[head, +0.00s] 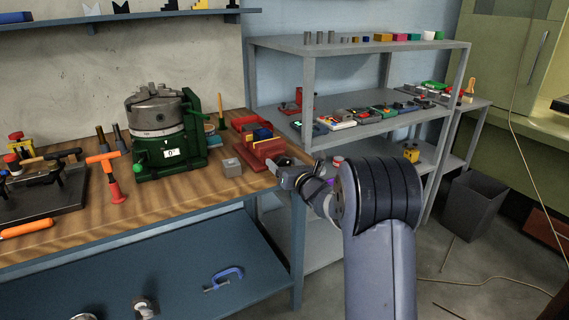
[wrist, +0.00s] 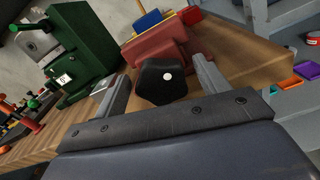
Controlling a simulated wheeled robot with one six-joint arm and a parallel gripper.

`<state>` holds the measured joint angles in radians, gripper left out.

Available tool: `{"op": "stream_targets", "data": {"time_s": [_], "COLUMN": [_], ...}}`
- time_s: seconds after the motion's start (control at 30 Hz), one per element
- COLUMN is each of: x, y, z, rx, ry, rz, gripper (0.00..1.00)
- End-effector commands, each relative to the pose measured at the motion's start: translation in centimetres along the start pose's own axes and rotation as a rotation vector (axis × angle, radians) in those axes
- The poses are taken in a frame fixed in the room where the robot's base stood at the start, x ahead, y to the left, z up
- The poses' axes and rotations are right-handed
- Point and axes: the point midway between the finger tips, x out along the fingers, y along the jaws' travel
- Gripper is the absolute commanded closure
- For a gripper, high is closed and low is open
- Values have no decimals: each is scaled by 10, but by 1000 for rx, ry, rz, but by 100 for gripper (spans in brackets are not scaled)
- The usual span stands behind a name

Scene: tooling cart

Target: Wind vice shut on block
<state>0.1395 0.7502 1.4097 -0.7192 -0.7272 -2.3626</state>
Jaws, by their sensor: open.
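The red vice (head: 258,152) sits near the right end of the wooden bench, and its red body (wrist: 160,46) fills the upper middle of the wrist view. A blue piece (wrist: 148,20) and a yellow piece (wrist: 170,13) show at its jaws; I cannot tell which is the block or how tightly it sits. The vice's black knob (wrist: 160,82), with a pale centre dot, faces my wrist camera. My gripper (head: 278,166) is open at the vice's front, its fingers (wrist: 160,76) on either side of the knob. Finger contact with the knob is not clear.
A grey block (head: 232,167) lies on the bench (head: 200,190) left of the vice. A green machine with a round chuck (head: 156,130) stands further left. A grey shelf unit (head: 360,47) stands behind and right.

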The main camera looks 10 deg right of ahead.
Motion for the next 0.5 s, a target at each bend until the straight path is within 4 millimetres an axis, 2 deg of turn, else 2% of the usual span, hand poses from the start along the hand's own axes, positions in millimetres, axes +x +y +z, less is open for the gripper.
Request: {"op": "stream_targets", "data": {"time_s": [0.3,0.5], "x": [2,2], "y": [0,0], "z": [0,0], "rx": [1,1], "ry": [1,1], "rz": [-1,-1], "gripper": [31,47]}}
